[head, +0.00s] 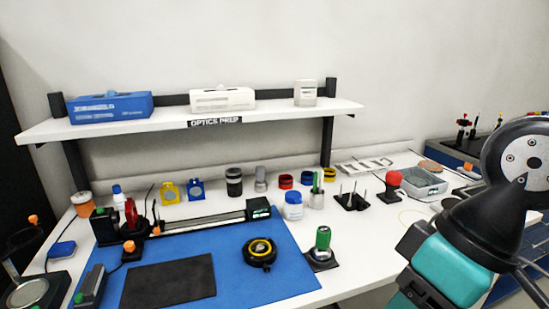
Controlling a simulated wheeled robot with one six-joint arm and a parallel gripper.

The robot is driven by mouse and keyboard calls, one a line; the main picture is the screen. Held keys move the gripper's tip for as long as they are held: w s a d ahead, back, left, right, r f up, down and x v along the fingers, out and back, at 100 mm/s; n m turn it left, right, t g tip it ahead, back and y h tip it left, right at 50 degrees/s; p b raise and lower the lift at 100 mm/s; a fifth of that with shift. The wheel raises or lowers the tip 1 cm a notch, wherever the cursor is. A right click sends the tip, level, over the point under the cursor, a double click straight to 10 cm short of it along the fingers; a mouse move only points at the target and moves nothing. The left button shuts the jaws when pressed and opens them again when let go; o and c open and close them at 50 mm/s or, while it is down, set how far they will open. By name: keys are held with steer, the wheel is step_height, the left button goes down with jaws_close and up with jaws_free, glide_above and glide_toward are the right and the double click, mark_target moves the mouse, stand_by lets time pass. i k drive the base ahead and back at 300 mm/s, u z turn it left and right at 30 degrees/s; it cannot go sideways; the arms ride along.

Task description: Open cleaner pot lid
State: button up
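I cannot read a label that tells which one is the cleaner pot. Part of my arm, black and teal, fills the right side of the head view, well to the right of both pots. My gripper's fingers do not show.
A blue mat (225,284) carries a dark pad (169,281) and a black and yellow round device (260,252). A green-topped cylinder (323,238) stands right of it. Pen holder (317,198) and spiked stand (352,201) crowd the white pot's right. A shelf (170,124) overhangs the back.

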mark_target(291, 197)
steer(key=u, duration=0.35)
steer(key=i, duration=1)
steer(key=z, duration=0.2)
